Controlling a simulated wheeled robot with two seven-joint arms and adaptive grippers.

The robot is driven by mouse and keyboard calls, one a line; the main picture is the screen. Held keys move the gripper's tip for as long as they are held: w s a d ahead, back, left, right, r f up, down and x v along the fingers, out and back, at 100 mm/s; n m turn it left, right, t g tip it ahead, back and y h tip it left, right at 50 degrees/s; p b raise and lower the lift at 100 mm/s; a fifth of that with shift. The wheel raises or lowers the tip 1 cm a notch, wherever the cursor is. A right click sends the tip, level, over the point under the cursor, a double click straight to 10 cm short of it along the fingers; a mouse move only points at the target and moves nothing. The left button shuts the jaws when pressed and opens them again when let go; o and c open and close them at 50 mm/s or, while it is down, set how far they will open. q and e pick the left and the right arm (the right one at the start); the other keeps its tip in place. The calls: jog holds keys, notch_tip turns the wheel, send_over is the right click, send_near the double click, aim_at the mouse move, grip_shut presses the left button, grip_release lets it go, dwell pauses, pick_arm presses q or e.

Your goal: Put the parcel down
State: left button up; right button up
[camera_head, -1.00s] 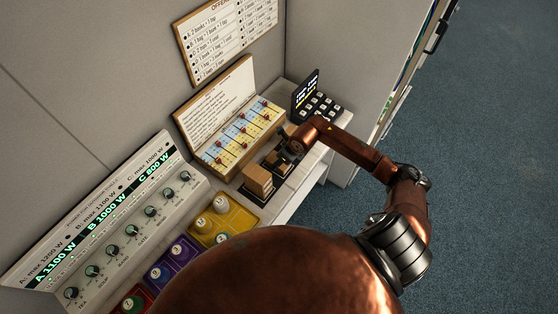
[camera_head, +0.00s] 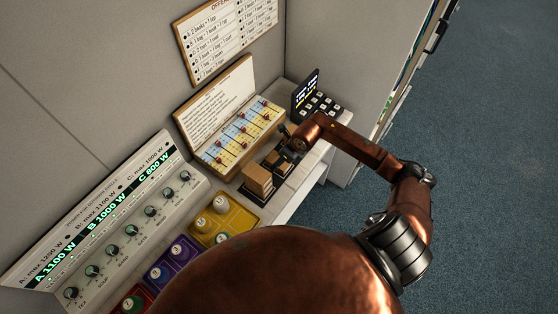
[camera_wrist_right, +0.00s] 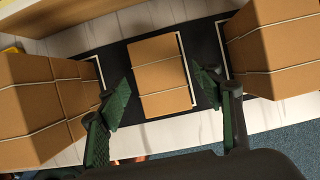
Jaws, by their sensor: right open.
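A brown cardboard parcel (camera_wrist_right: 159,75) with a pale string lies on a dark strip (camera_wrist_right: 118,60) in the right wrist view, beside a white marking line. My right gripper (camera_wrist_right: 163,100) is open. Its two green-padded fingers stand apart on either side of the parcel's near part, with visible gaps to it. In the head view my right gripper (camera_head: 287,146) is over the shelf by the parcels, small and partly hidden by its own wrist. My left gripper is not in view.
Stacked parcels (camera_wrist_right: 40,105) stand close on the left, and another tied parcel (camera_wrist_right: 275,48) on the right. The head view shows a parcel stack (camera_head: 257,180), a peg board (camera_head: 243,135), a keypad (camera_head: 318,104), a yellow tray (camera_head: 238,214) and a knob panel (camera_head: 130,225).

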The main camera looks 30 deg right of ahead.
jog(key=v, duration=1)
jog(key=shift+b, duration=0.35)
jog(key=shift+s, duration=0.15)
